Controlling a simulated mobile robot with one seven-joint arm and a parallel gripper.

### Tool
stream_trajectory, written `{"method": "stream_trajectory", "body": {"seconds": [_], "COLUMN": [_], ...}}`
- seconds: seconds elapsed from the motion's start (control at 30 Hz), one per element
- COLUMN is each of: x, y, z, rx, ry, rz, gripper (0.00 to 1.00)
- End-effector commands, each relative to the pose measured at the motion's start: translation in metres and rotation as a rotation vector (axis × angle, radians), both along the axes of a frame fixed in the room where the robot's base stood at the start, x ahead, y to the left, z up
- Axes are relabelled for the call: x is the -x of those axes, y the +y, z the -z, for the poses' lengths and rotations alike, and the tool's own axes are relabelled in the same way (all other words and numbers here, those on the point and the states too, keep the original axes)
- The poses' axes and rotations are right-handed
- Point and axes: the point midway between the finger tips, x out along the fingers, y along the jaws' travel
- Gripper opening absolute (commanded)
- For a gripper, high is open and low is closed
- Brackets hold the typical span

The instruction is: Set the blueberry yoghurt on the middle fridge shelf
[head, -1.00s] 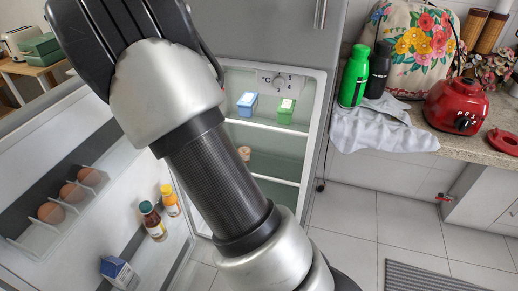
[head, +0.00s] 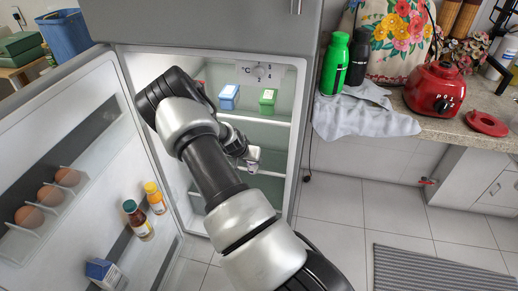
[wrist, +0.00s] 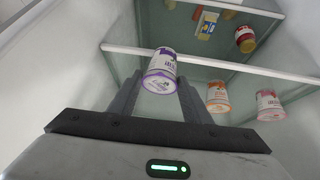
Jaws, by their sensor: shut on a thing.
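The blueberry yoghurt, a white cup with purple rim and label (wrist: 161,65), is between the fingers of my gripper (wrist: 160,84) in the wrist view. My gripper is shut on it. In the head view my arm reaches into the open fridge, with its end in front of the middle area below the upper shelf (head: 262,121). The hand is small there and partly hidden by my own arm, so whether the cup touches a shelf cannot be told.
An orange-labelled cup (wrist: 217,97) and a pink-labelled cup (wrist: 269,105) are right of the held cup. Blue (head: 229,97) and green (head: 267,101) cartons stand on the upper shelf. The fridge door (head: 75,130) is open left.

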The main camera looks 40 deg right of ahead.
Motion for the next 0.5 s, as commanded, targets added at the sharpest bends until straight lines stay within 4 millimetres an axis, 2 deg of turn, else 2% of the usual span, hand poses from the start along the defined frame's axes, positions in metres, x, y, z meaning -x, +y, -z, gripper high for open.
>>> {"method": "stream_trajectory", "body": {"seconds": [0.03, 0.2, 0.37, 0.5], "x": [-0.008, -0.024, -0.030, -0.039], "y": [-0.014, -0.043, -0.054, -0.071], "z": [0.002, 0.001, 0.001, 0.001], "rx": [0.001, 0.001, 0.001, 0.002], "ry": [-0.004, -0.002, 0.000, -0.002], "rz": [0.003, 0.000, -0.002, 0.000], "gripper": [0.15, 0.15, 0.15, 0.15]}}
